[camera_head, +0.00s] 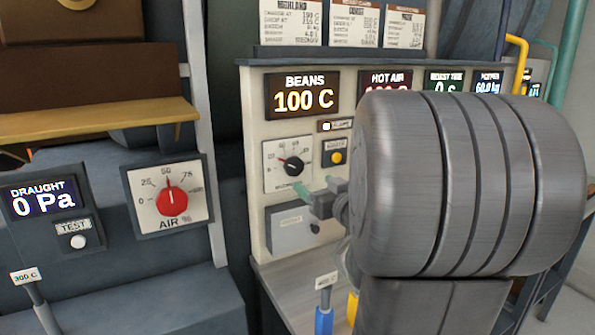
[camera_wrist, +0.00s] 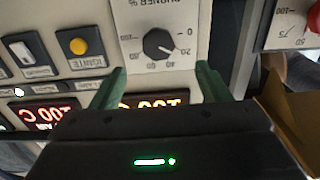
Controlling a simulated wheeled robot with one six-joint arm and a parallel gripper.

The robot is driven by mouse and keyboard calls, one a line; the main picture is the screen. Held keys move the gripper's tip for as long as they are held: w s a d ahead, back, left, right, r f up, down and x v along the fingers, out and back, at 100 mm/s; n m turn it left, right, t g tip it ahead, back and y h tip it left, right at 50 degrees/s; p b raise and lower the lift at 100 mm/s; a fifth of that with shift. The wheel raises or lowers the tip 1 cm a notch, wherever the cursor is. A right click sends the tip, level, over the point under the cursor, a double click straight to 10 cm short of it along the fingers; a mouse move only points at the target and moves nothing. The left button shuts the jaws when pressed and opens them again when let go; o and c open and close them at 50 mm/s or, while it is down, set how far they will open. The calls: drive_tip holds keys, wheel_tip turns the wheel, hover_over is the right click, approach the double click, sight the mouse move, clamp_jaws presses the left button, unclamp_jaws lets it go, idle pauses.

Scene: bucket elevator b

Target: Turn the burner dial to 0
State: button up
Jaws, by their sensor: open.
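The burner dial (camera_head: 293,165) is a black knob on a white scale plate, below the BEANS display in the head view. The dial also shows in the wrist view (camera_wrist: 158,43), where its picture is upside down. Its white pointer appears to be near the 20 mark. My gripper (camera_head: 318,188) is open and empty, its green fingers just below and right of the dial in the head view. In the wrist view my gripper (camera_wrist: 162,85) has its fingers apart, with the dial between and beyond their tips; I see no contact. My grey arm hides the panel's right side.
The BEANS display (camera_head: 302,96) reads 100 C. A separate red AIR dial (camera_head: 172,201) stands left, by the DRAUGHT display (camera_head: 44,200). A lever with a blue grip (camera_head: 324,319) stands below.

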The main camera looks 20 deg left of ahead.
sight(296, 169)
drive_tip(key=p+x, duration=0.1)
drive_tip(key=x, duration=1)
drive_tip(key=shift+w+d, duration=0.1)
drive_tip(key=shift+w, duration=0.05)
drive_tip(key=c, duration=1)
drive_tip(key=shift+o, duration=0.2)
drive_tip(key=shift+b, duration=0.3)
drive_tip(key=shift+f+n+b, duration=0.15)
drive_tip(key=shift+n+b, duration=0.5)
drive_tip(key=shift+n, duration=0.05)
drive_tip(key=shift+d+n+b, duration=0.1)
drive_tip(key=shift+n+b, duration=1)
drive_tip(key=shift+b, duration=0.15)
drive_tip(key=shift+n+b, duration=1.65)
drive_tip(key=shift+n, duration=0.45)
drive_tip(key=shift+r, duration=0.2)
